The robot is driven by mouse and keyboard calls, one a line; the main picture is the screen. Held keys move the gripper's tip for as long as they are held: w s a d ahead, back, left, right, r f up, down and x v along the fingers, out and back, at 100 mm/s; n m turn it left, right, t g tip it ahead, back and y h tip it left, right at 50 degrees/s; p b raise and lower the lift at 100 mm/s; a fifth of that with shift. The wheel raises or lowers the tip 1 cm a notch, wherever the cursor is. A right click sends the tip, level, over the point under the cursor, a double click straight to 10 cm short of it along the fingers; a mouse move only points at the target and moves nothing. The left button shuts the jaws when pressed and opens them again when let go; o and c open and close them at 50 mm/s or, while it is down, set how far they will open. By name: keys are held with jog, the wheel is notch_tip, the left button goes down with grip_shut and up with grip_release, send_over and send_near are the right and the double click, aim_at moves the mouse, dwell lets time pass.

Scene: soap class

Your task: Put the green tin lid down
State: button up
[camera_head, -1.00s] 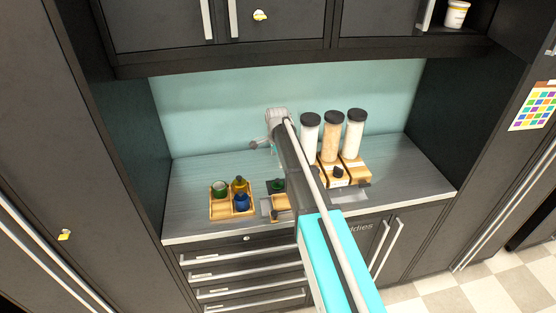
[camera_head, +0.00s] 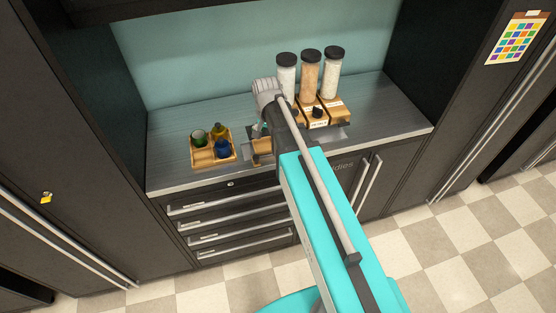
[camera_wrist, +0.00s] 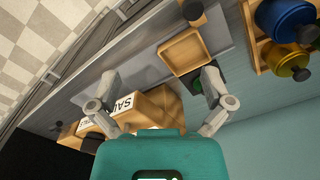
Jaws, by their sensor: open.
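My gripper (camera_wrist: 160,92) is open in the wrist view, with its two grey fingers wide apart and nothing between them. A dark green piece (camera_wrist: 197,84) shows beside the right finger, partly covered by it; it may be the green tin lid, but I cannot tell its full shape. It lies next to an empty square wooden tray (camera_wrist: 183,50) on the grey counter. In the head view my arm hides most of the gripper and the counter around it. A green tin (camera_head: 199,137) sits in the wooden caddy (camera_head: 210,163) at left.
The caddy also holds a blue bottle (camera_head: 222,147) and an amber bottle (camera_head: 218,131). Tall black-capped jars (camera_head: 310,75) stand behind labelled wooden boxes (camera_head: 316,120) right of my arm. A round black-topped thing (camera_wrist: 193,10) is near the tray. The counter's right end is clear.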

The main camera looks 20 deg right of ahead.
jog(key=s+n, duration=0.6)
jog(key=s, duration=0.5)
jog(key=shift+s, duration=0.35)
jog(key=shift+f, duration=0.1)
notch_tip(320, 180, down, 4)
jog(key=b, duration=0.4)
jog(key=shift+f, duration=0.2)
